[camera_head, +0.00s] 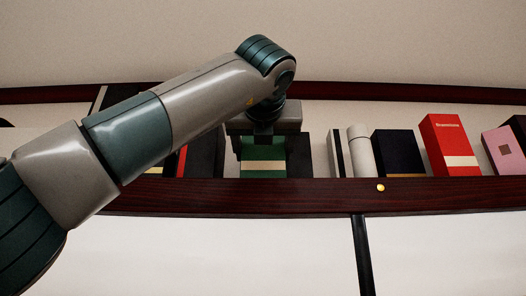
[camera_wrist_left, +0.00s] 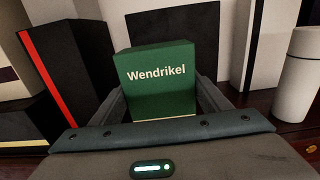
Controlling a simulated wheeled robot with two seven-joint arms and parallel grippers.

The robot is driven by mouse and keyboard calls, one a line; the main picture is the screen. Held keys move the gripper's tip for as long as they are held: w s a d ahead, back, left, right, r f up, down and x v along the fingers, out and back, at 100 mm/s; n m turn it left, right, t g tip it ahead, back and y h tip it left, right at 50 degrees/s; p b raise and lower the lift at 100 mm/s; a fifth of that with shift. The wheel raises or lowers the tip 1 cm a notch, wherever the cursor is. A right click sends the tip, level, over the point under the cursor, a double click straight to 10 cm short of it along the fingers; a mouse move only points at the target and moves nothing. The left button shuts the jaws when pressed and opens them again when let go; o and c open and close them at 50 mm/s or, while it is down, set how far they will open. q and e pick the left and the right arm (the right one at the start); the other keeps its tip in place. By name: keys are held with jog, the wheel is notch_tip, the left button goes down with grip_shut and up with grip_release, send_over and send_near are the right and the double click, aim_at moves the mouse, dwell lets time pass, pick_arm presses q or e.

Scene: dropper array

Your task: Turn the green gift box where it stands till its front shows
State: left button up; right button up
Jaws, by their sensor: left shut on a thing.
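The green gift box (camera_head: 263,169) stands on the dark wooden shelf, with a pale band across the side facing the head camera. In the left wrist view the green box (camera_wrist_left: 161,92) shows a face with the white word "Wendrikel" and a pale strip low down. My left gripper (camera_head: 263,142) comes down over the box from above and is shut on it. Its fingers lie along the box's two sides in the left wrist view, and its body hides the box's lower part there. My right gripper is not in view.
A white cylinder (camera_head: 360,150), a black box (camera_head: 399,152), a red box (camera_head: 449,143) and a pink box (camera_head: 503,149) stand to the right. A black box with a red stripe (camera_wrist_left: 72,75) stands close on the left. The shelf's front rail (camera_head: 300,197) runs below.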

pick_arm(q)
jog(key=shift+d, duration=0.1)
dwell(0.3)
jog(key=o, duration=1.2)
jog(key=shift+s, duration=0.15)
jog(key=shift+s+f+b, duration=0.15)
jog(key=shift+s+b, duration=0.35)
jog(key=shift+s, duration=0.05)
jog(key=shift+s+b, duration=3)
jog(key=shift+s, duration=5.05)
